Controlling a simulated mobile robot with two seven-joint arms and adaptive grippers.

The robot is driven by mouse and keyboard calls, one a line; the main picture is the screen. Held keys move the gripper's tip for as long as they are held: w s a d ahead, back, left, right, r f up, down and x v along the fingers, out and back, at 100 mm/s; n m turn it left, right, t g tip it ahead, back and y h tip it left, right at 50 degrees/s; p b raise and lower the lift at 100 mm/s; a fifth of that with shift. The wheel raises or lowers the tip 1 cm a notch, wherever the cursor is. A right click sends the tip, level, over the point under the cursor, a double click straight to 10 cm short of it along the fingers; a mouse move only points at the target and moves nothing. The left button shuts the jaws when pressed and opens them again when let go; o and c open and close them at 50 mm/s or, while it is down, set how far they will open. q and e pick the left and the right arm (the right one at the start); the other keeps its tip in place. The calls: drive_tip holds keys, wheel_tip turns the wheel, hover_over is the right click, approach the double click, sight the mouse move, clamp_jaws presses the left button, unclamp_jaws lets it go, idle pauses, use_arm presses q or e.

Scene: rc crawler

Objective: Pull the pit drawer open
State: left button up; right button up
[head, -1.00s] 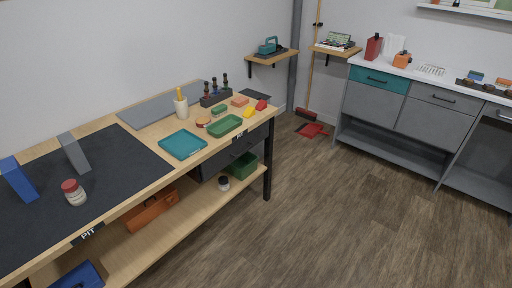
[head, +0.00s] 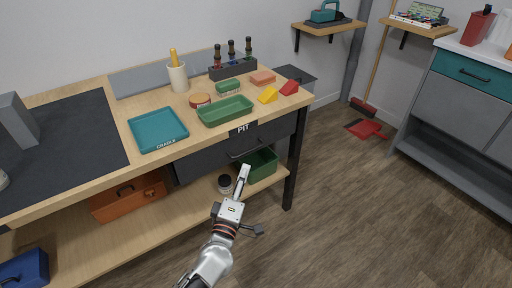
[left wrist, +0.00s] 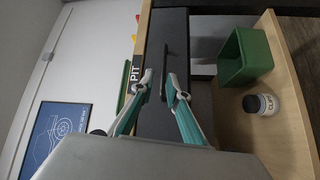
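The pit drawer (head: 205,166) is a dark grey front under the bench top, below the PIT label (head: 243,129). It looks shut. Its dark bar handle (head: 247,151) runs along the front; in the left wrist view the drawer front (left wrist: 184,60) and the handle (left wrist: 168,48) stand beyond my fingertips. My left gripper (head: 243,172) is in front of the drawer, a little below the handle in the head view. In the left wrist view my left gripper (left wrist: 160,85) has its teal-padded fingers apart with nothing between them. My right gripper is not in view.
A green bin (head: 258,166) and a small dark-lidded jar (head: 225,183) stand on the lower shelf (head: 150,232) near my gripper. A teal cradle tray (head: 158,130) and a green tray (head: 225,111) sit on the bench top.

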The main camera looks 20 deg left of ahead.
sight(249, 151)
use_arm(q)
drive_tip(key=shift+n+y, duration=0.5)
drive_tip(key=shift+n, duration=0.4)
drive_tip(key=w, duration=0.3)
drive_tip(key=w+a+b, duration=0.1)
drive_tip(key=w, duration=0.6)
drive_tip(key=shift+a+r+b, duration=0.2)
drive_tip(key=shift+a+b, duration=0.1)
drive_tip(key=shift+a, duration=0.05)
clamp_jaws()
